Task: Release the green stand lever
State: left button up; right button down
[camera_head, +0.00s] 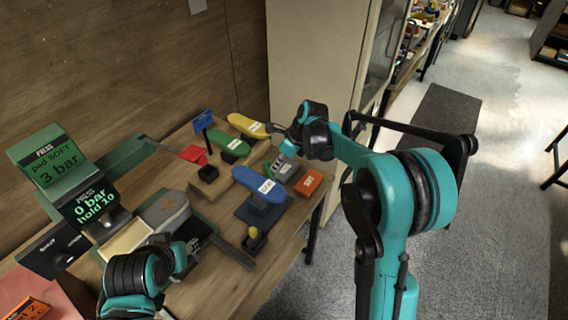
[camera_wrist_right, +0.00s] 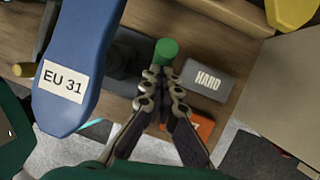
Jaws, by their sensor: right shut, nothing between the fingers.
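The green lever knob (camera_wrist_right: 166,48) shows in the right wrist view, just beyond my right fingertips, beside the dark post of the stand (camera_wrist_right: 122,62). A blue shoe form (camera_wrist_right: 75,70) labelled EU 31 sits on this stand; it also shows in the head view (camera_head: 258,184). My right gripper (camera_wrist_right: 160,74) is shut and empty, its tips right at the knob; I cannot tell if they touch it. In the head view my right gripper (camera_head: 286,158) is small, at the far side of the blue form. My left arm is at lower left, its fingers not clear.
A grey HARD block (camera_wrist_right: 205,80) and an orange block (camera_head: 308,183) lie close to the right gripper. Green (camera_head: 228,143) and yellow (camera_head: 248,126) forms stand behind. A press with displays (camera_head: 62,180) stands at left. The table's right edge is near.

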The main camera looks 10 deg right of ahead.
aim_at(266, 161)
jog(key=shift+w+a+f+g+h+p, duration=0.15)
jog(key=shift+w+a+g+h+p, duration=0.35)
jog(key=shift+w+a+g+h, duration=0.55)
jog(key=shift+w+a+f, duration=0.15)
jog(key=shift+w+a, duration=0.1)
jog(key=shift+a, duration=0.05)
jog(key=shift+w+a, duration=0.1)
jog(key=shift+w, duration=0.05)
jog(key=shift+a+f, duration=0.1)
